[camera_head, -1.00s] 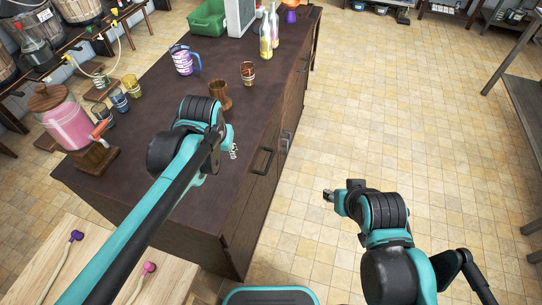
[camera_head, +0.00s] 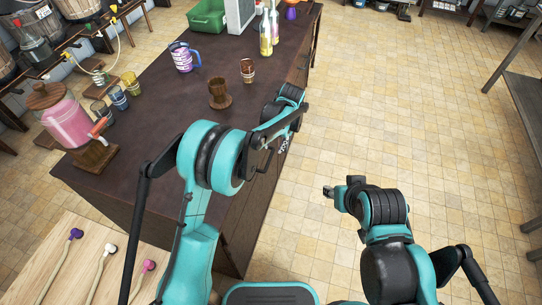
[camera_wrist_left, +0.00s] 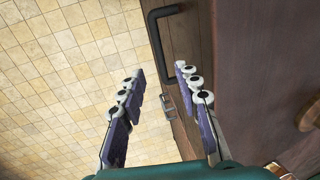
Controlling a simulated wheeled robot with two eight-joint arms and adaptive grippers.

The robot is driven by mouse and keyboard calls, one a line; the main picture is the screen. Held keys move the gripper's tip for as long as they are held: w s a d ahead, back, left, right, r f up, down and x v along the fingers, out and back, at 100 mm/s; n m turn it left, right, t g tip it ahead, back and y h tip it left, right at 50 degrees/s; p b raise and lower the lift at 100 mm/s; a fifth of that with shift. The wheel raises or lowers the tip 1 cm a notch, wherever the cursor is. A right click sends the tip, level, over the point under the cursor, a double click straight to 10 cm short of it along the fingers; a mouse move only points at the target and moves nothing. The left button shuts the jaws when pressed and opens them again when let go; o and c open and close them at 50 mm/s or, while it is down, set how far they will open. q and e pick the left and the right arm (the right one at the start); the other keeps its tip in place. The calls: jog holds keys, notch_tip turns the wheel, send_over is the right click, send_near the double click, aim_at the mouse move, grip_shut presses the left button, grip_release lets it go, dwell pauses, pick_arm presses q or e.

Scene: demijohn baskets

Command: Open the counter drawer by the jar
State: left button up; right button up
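The dark wooden counter (camera_head: 150,110) carries a jar of pink drink (camera_head: 66,124) with a wooden lid at its left end. A black bar handle (camera_wrist_left: 156,42) on the counter's front shows in the left wrist view, beyond my fingertips and apart from them. In the head view my arm partly covers the handle. My left gripper (camera_head: 283,146) is beside the counter's front edge. In the left wrist view its two fingers (camera_wrist_left: 158,85) are spread with nothing between them. My right gripper (camera_head: 327,192) is over the floor, away from the counter; its fingers are too small to judge.
A wooden cup (camera_head: 219,94), a patterned cup (camera_head: 248,71), a jug (camera_head: 183,58) and bottles (camera_head: 266,34) stand on the counter. A second handle (camera_wrist_left: 167,107) shows farther along the front. The tiled floor (camera_head: 400,110) to the right is open. A grey table (camera_head: 525,100) stands far right.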

aim_at(270, 158)
pick_arm(q)
jog(key=f, duration=0.2)
jog(key=a+f+b, duration=0.1)
jog(key=f, duration=0.2)
jog(key=f+b, duration=0.1)
jog(key=f, duration=0.1)
jog(key=shift+w+a+f, duration=0.2)
jog(key=shift+f, duration=0.2)
grip_shut()
